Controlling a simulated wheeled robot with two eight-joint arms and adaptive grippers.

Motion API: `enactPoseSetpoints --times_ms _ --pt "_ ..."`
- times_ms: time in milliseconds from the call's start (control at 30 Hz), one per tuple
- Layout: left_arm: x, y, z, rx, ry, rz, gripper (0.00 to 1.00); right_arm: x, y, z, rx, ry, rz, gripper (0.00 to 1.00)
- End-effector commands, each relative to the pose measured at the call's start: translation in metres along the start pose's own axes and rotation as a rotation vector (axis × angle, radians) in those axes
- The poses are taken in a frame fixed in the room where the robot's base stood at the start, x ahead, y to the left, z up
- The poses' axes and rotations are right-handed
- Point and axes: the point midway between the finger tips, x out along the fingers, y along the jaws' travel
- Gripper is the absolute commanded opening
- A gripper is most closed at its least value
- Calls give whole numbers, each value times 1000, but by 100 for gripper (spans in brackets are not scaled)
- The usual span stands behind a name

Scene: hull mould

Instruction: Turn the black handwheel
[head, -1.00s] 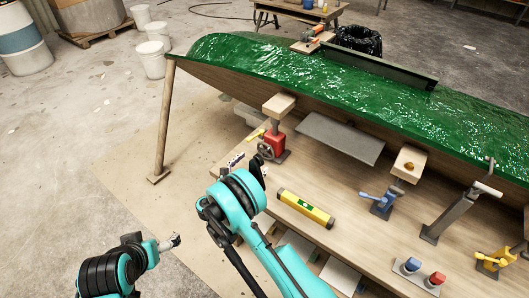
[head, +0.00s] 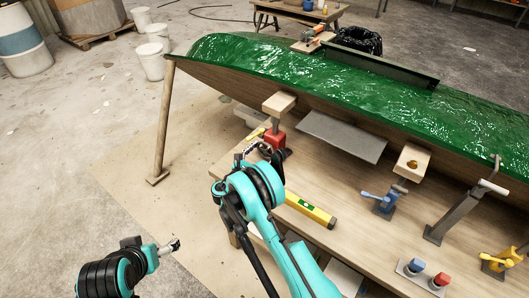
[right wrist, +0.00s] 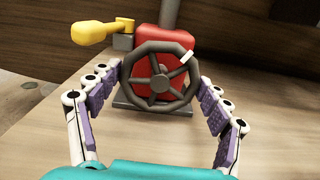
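The black handwheel (right wrist: 158,77) fills the middle of the right wrist view, facing the camera. It has several spokes and a white mark at the upper right of its rim. It is mounted on a red jack body (right wrist: 165,42), which also shows in the head view (head: 275,138) under a wooden pad. My right gripper (right wrist: 160,98) is open, with one finger on each side of the wheel. I cannot tell whether the fingers touch the rim. In the head view my right arm hides most of the wheel. My left gripper (head: 174,246) is at the lower left, away from the bench, its opening too small to tell.
A yellow lever (right wrist: 100,32) sticks out left of the red body. A yellow level (head: 310,208) lies on the wooden bench near my right arm. A grey plate (head: 342,136) and a blue clamp (head: 384,203) are further right. The green hull (head: 300,70) overhangs the bench.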

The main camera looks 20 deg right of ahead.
Motion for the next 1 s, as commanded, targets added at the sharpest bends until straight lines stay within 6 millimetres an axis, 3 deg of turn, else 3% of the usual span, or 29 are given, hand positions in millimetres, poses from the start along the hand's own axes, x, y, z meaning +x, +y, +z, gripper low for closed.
enactPoseSetpoints --times_ms 433,1000 --pt "0 0 0 0 0 0 87 0 0 0 48 0 -1 49" --pt "0 0 0 0 0 0 87 0 -1 0 409 0 -2 49"
